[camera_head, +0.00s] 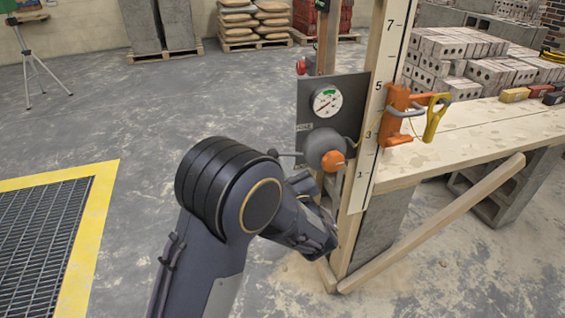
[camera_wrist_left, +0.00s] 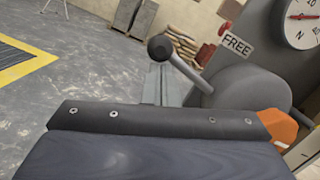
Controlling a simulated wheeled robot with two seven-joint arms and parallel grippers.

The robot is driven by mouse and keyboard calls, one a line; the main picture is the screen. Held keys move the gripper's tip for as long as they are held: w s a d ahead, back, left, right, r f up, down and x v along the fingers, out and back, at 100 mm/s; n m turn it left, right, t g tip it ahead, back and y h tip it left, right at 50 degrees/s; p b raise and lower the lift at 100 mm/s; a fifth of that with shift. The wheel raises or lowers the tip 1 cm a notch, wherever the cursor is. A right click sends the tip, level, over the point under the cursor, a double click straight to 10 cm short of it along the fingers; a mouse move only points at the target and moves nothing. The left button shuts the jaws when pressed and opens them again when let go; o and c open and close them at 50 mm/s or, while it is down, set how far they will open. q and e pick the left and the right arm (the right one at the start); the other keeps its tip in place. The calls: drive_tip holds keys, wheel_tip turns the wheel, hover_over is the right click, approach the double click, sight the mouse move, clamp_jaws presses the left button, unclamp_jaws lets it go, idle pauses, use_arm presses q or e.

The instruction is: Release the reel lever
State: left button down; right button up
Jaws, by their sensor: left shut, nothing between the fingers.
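The reel (camera_head: 323,150) is a grey drum with an orange knob (camera_head: 335,158), mounted low on a dark plate. Its reel lever (camera_head: 273,153) is a thin rod with a black ball end, sticking out to the left. In the left wrist view the lever (camera_wrist_left: 160,47) slants up and left from the drum (camera_wrist_left: 250,92), beside a white "FREE" label (camera_wrist_left: 237,45). My left gripper (camera_head: 302,183) is shut and empty, just below the lever and left of the post. In the wrist view its fingers (camera_wrist_left: 168,85) show below the ball, with no clear contact. My right gripper is not in view.
A round dial (camera_head: 327,102) sits above the reel. A slanted brace (camera_head: 435,222) runs below. The floor at left is open around a yellow-edged grate (camera_head: 90,165).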

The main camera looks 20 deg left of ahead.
use_arm(q)
drive_tip(key=s+d+f+m+b, duration=0.1)
drive_tip(key=s+d+f, duration=0.3)
drive_tip(key=s+d, duration=0.2)
drive_tip(key=shift+s+d+f+b, duration=0.35)
drive_tip(key=shift+s+f, duration=0.05)
drive_tip(key=shift+s, duration=0.55)
